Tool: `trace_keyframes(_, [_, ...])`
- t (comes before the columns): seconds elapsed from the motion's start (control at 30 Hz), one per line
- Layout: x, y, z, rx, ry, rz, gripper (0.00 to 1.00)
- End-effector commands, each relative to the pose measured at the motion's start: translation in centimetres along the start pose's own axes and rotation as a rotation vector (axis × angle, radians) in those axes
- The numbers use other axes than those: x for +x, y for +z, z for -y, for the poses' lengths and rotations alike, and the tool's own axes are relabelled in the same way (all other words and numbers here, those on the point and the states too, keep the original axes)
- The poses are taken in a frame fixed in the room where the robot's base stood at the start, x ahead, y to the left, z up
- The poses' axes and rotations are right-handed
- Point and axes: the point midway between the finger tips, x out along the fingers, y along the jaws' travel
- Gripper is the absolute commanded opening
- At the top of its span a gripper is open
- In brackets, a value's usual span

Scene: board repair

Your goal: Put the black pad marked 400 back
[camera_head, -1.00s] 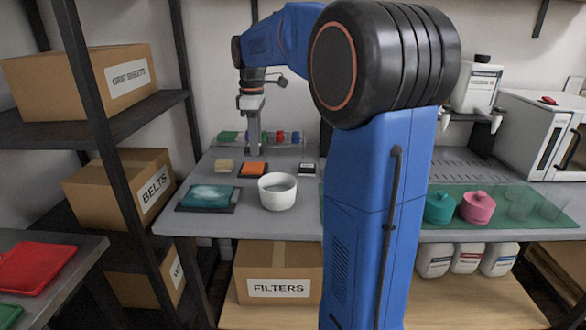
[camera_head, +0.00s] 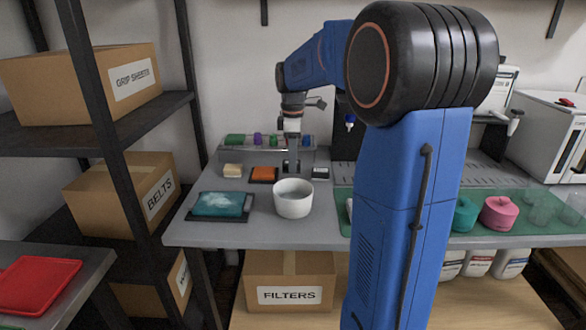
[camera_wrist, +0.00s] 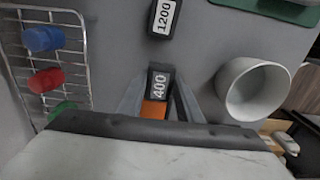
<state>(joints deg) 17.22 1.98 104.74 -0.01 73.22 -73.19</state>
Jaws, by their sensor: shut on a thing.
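The black pad marked 400 (camera_wrist: 159,84) is between the fingers of my gripper (camera_wrist: 157,100) in the wrist view, its white label readable. My gripper is shut on it. In the head view my gripper (camera_head: 291,170) is low over the grey bench, behind the white bowl and between the orange block and the pad marked 1200. The held pad cannot be made out there. Whether it touches the bench is unclear. An orange patch (camera_wrist: 154,110) shows beside the held pad in the wrist view.
The black pad marked 1200 (camera_wrist: 163,18) lies to the gripper's right in the head view (camera_head: 320,173). The white bowl (camera_head: 293,199) stands in front. A wire rack (camera_wrist: 82,75) with coloured cylinders stands behind. An orange block (camera_head: 264,173), beige block (camera_head: 233,170) and teal pad (camera_head: 221,203) lie left.

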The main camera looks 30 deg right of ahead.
Motion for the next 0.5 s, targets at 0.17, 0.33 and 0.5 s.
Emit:
trace_keyframes(0.17, [2.3, 0.0, 0.1, 0.0, -0.003, 0.001, 0.08])
trace_keyframes(0.33, [2.9, 0.0, 0.0, 0.0, -0.001, 0.0, 0.08])
trace_keyframes(0.5, [2.9, 0.0, 0.0, 0.0, -0.001, 0.0, 0.08])
